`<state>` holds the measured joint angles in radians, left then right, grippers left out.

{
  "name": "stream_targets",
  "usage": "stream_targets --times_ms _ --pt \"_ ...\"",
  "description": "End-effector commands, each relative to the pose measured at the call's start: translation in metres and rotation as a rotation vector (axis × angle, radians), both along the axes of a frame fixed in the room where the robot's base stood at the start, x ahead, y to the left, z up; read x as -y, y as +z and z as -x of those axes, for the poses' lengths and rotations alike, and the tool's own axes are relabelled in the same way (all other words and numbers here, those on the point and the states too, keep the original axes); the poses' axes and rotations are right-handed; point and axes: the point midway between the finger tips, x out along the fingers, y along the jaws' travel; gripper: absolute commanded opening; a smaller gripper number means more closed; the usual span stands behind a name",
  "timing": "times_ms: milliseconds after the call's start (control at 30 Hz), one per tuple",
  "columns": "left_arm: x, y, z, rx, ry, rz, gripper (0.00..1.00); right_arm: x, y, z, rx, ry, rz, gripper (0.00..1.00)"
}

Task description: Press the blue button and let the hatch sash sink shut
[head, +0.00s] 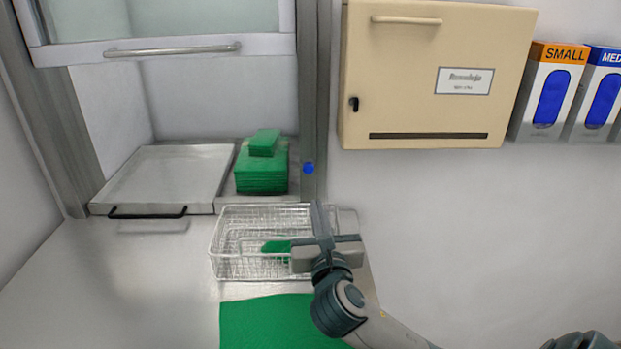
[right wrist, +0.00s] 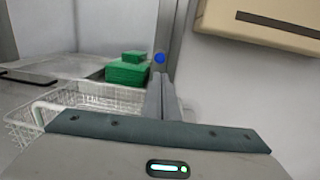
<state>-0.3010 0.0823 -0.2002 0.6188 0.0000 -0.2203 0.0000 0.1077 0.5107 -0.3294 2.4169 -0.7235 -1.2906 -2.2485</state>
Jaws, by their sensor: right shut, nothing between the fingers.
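The blue button (head: 308,168) sits low on the right post of the hatch frame, beside the green stack. It also shows in the right wrist view (right wrist: 159,58), just above my fingertips. The hatch sash (head: 170,48) is raised, with a horizontal bar handle at its lower edge, and the opening below it is clear to see through. My right gripper (head: 319,208) is shut and empty. Its fingers point up towards the button and appear a little below it; I cannot tell the remaining gap. The fingers also show in the right wrist view (right wrist: 162,98). My left gripper is out of view.
A wire basket (head: 225,240) stands left of my right gripper. A metal tray (head: 165,178) with a black handle and a stack of green packs (head: 262,172) lie inside the hatch. A green cloth (head: 265,325) lies in front. A beige cabinet (head: 415,95) hangs above right.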

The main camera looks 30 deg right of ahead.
Motion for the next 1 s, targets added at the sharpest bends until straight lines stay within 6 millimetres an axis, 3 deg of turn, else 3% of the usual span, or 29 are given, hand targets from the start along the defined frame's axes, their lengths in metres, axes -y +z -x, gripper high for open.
stream_targets --times_ms 267,700,1000 --pt "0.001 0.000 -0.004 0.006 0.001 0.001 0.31 0.015 0.002 -0.030 0.000 -0.001 0.001 0.00" --pt "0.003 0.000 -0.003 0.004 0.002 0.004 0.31 0.050 0.005 -0.097 0.001 -0.001 0.000 0.00" --pt "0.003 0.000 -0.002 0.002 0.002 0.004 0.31 0.060 0.006 -0.118 0.000 0.000 0.000 0.00"
